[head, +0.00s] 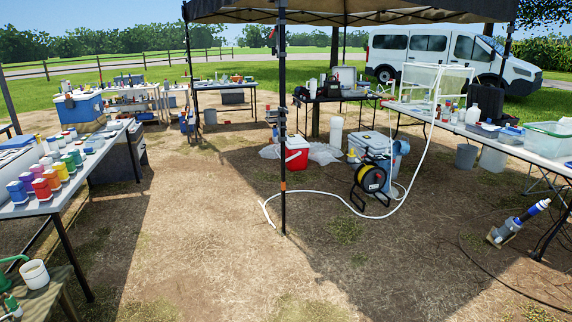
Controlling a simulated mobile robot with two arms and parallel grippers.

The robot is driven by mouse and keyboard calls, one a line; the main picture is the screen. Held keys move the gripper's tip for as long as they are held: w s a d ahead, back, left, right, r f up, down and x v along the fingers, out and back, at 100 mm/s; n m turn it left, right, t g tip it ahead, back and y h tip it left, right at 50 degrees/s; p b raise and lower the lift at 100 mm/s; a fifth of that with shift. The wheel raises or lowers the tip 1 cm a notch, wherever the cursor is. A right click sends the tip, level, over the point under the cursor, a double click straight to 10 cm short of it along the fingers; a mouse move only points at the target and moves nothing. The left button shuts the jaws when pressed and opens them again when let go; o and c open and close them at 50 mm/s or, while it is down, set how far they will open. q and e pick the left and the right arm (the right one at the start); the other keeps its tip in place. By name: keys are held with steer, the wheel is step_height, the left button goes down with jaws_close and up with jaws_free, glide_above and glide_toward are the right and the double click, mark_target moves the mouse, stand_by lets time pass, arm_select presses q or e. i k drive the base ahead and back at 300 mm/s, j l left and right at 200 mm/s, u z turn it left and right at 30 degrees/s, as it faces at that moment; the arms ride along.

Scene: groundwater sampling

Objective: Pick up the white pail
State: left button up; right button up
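A small white pail-like container (35,276) stands upright on a low wooden bench at the lower left, beside a green object. A tall white bucket-like cylinder (336,132) stands on the ground under the canopy, in front of the back middle table. A pale, whitish bucket (493,158) stands under the right table, next to a grey one. I cannot tell for sure which is the white pail. Neither of my grippers shows in the head view.
A red cooler (297,152), a cable reel (371,178) and a white hose (312,192) lie around the thin canopy post (283,120). Tables stand left (25,209), back and right (545,160). The dirt ground (205,235) in the middle is clear.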

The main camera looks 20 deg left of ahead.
mark_target(35, 273)
steer(key=i+j+u, duration=0.3)
steer(key=i+u, duration=0.15)
steer(key=i, duration=0.15)
steer(key=i+u, duration=0.4)
steer(key=i, duration=0.2)
steer(key=i+l+u, duration=0.1)
steer(key=i+u, duration=0.35)
steer(key=i, duration=0.15)
